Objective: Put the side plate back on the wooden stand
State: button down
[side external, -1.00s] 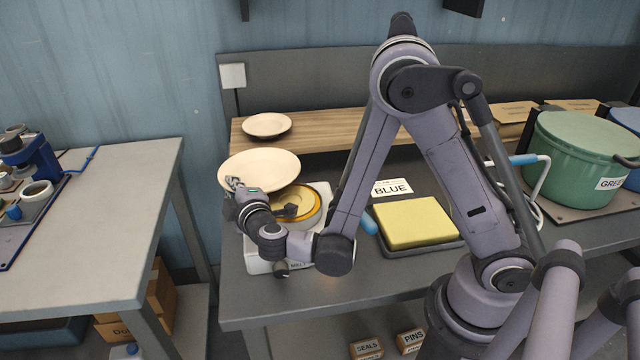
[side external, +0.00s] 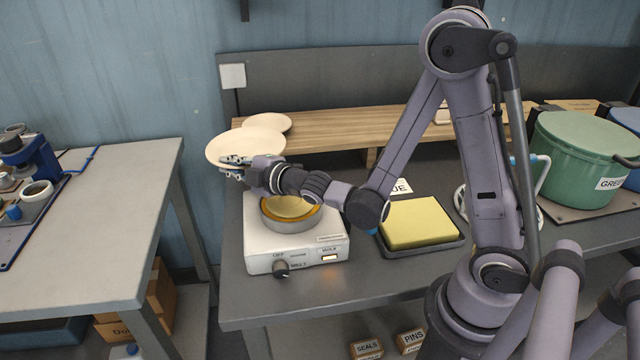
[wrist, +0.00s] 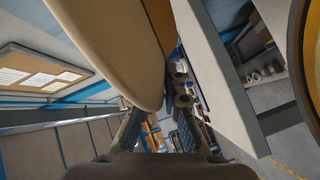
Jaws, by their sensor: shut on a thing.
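A cream plate (side external: 238,146), taken as the side plate, is held in the air by my gripper (side external: 236,167) in the side external view. My gripper is shut on its near rim. The plate overlaps the left end of the wooden stand (side external: 340,127) in the picture; whether it touches the stand I cannot tell. A second cream plate (side external: 270,122) rests on the stand's left end, partly hidden behind the held one. In the wrist view the held plate (wrist: 112,40) fills the upper left, its edge reaching between the fingers of my gripper (wrist: 160,118).
A white heater (side external: 296,250) with a round pan (side external: 290,222) of yellow stuff stands below my gripper. To its right are a yellow block (side external: 418,222) in a dark tray and a green pot (side external: 580,150). The stand's middle looks clear.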

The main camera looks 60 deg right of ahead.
jog(key=shift+s+d+r, duration=0.15)
jog(key=shift+d+r, duration=1.15)
jog(key=shift+r, duration=0.05)
jog(key=w+d+m+h, duration=0.1)
jog(key=d+m+h, duration=0.25)
jog(key=d, duration=1.15)
jog(key=r+m+g+h, duration=0.1)
jog(key=m+g+h, duration=0.15)
jog(key=h, duration=0.25)
send_over(330, 133)
jog(key=shift+w+d+f, duration=0.1)
jog(key=shift+f, duration=2.9)
jog(key=shift+f, duration=0.55)
jog(key=c, duration=1.4)
grip_release()
jog(key=shift+f+t, duration=0.1)
jog(key=shift+t, duration=0.15)
jog(key=shift+r, duration=1.15)
